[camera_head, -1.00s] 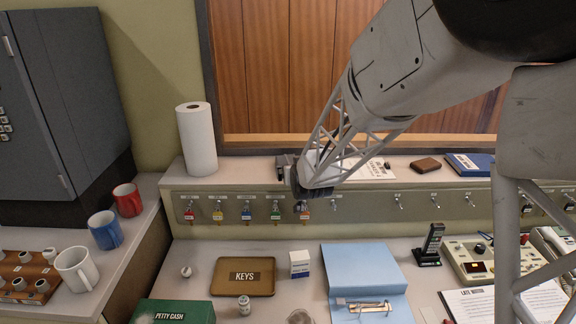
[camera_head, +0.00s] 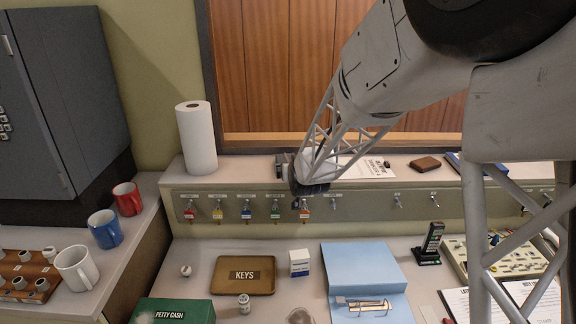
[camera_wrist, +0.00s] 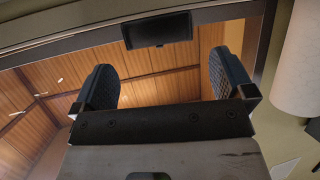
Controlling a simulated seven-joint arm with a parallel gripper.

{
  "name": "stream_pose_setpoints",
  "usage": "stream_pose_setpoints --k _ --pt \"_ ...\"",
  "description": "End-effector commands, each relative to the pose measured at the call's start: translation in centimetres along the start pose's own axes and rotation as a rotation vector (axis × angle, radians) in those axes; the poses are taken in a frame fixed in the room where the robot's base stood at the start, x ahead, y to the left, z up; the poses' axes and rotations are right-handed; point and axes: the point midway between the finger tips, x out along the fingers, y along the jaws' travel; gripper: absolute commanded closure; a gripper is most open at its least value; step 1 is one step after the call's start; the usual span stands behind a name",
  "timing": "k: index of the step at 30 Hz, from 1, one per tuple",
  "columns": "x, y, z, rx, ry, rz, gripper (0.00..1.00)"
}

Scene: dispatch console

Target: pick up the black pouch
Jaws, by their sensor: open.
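My gripper (camera_head: 284,166) is open over the back ledge, in front of the wood-panelled window. In the wrist view its two dark ribbed fingers (camera_wrist: 165,82) are spread wide with nothing between them. A black rectangular object (camera_wrist: 157,30) shows beyond the fingers at the top of the wrist view, apart from them. I cannot tell for sure whether it is the black pouch. In the head view I cannot make out a black pouch; my gripper and arm cover part of the ledge.
A paper towel roll (camera_head: 196,138) stands on the ledge left of my gripper; it also shows in the wrist view (camera_wrist: 297,62). A brown wallet (camera_head: 424,164) lies to the right. Key hooks line the panel below. A KEYS tray (camera_head: 225,285) and blue folder (camera_head: 365,262) occupy the desk.

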Motion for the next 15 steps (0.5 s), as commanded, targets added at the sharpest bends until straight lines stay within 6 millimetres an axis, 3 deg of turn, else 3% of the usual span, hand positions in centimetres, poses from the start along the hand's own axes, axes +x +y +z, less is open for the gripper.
stream_pose_setpoints --k 8,15 --pt "0.2 0.0 0.1 0.000 -0.001 0.000 0.00" --pt "1.6 0.0 0.3 0.000 -0.002 0.000 0.00"
